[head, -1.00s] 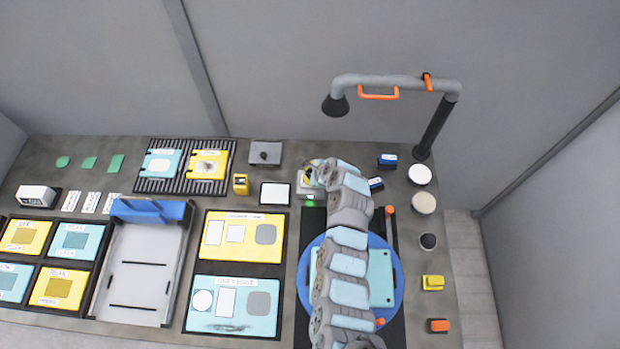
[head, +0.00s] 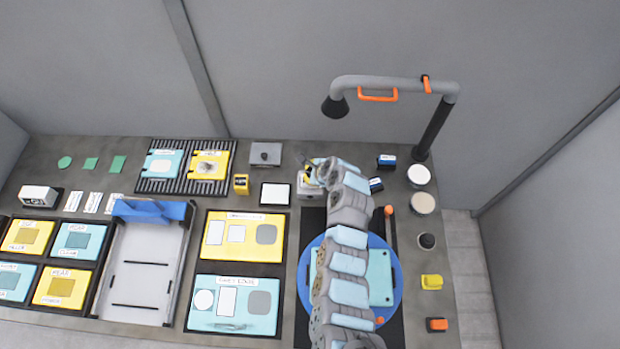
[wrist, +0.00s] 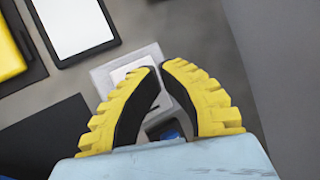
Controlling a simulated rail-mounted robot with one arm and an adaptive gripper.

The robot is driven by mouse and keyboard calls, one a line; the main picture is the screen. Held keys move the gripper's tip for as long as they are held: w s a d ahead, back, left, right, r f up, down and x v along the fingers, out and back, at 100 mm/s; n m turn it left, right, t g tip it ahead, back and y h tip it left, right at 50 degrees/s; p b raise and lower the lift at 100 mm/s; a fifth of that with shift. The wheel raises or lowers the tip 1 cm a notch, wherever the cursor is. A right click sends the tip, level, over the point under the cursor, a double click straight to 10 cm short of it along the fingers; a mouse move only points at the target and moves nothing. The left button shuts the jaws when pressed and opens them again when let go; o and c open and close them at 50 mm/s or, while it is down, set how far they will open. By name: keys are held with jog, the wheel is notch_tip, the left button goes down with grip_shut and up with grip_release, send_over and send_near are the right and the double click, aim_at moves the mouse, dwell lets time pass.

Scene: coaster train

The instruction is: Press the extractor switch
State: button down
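A small grey box with a pale top plate, which looks like the extractor switch (head: 308,194), stands on the bench at the end of my arm. In the wrist view the same switch (wrist: 104,80) lies behind my fingertips, its pale plate partly covered by them. My gripper (wrist: 161,66) has yellow ridged fingers with black pads; the tips come together with nothing seen between them. In the head view my gripper (head: 312,173) is over the switch and partly hidden by my wrist. I cannot tell whether the tips touch the plate.
The extractor arm and hood (head: 335,106) rise behind the bench on a dark post. A white-topped pad (head: 275,194) lies left of the switch. A small blue-and-black block (head: 376,184) stands to its right. A blue round turntable (head: 306,280) is in front.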

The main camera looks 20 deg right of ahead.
jog(key=shift+r+p, duration=2.2)
jog(key=shift+r, duration=0.85)
jog(key=shift+f, duration=0.1)
